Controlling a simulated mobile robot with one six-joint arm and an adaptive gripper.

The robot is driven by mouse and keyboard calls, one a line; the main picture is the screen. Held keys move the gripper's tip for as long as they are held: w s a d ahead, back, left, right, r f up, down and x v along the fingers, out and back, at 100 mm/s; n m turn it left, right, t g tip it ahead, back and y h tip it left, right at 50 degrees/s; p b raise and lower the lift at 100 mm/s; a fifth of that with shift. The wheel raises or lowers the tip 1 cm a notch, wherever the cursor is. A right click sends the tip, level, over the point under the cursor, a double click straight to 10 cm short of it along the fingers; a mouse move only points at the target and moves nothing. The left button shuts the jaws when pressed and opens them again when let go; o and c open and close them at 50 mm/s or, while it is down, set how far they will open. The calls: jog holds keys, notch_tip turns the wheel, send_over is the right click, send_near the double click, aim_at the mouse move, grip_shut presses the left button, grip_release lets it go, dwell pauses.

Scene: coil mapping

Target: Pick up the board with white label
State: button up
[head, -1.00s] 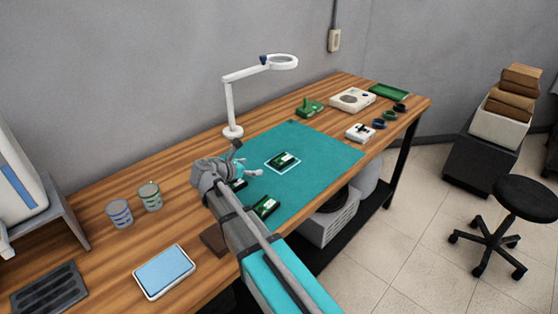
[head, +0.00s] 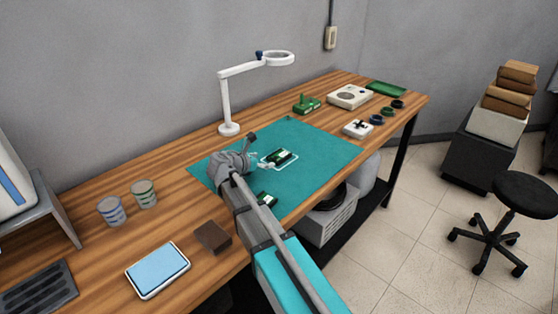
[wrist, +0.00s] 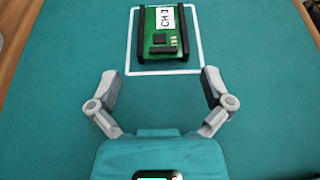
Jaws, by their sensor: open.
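A green board with a white label reading "CH 3" (wrist: 165,30) lies flat inside a white outline on the teal mat (wrist: 60,130). It has black strips along both sides. The same board shows in the head view (head: 281,155) near the middle of the mat. My gripper (wrist: 159,74) is open and empty, with its fingers spread wider than the board and on the near side of it. In the head view my gripper (head: 256,160) is just left of the board. A second green board (head: 267,199) is partly hidden by my arm.
A magnifier lamp (head: 229,105) stands at the mat's back edge. A brown block (head: 212,237) and a blue-topped tray (head: 158,270) lie at the front left. A green fixture (head: 307,104) and several small items stand at the back right. The mat's right side is clear.

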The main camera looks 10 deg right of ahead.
aim_at(275, 157)
jog(key=shift+w+d+f, duration=0.1)
jog(key=shift+w+d, duration=0.1)
jog(key=shift+d, duration=0.1)
jog(key=shift+r+b+x, duration=0.15)
jog(key=shift+b+x, duration=0.25)
jog(key=shift+x, duration=0.85)
jog(key=shift+r+b+x, duration=0.15)
jog(key=shift+b+x, duration=0.2)
jog(key=shift+x, duration=0.85)
jog(key=shift+d, duration=0.15)
jog(key=c, duration=1)
jog(key=shift+r, duration=0.15)
notch_tip(275, 157, up, 3)
jog(key=p, duration=0.3)
jog(key=s+r+p, duration=0.3)
jog(key=s, duration=0.1)
jog(key=s+r+p, duration=0.3)
jog(key=s, duration=0.2)
jog(key=s+a+r+p, duration=0.1)
jog(key=s+r+p, duration=0.2)
jog(key=s+p, duration=0.1)
jog(key=shift+s+r, duration=0.3)
jog(key=shift+s, duration=0.2)
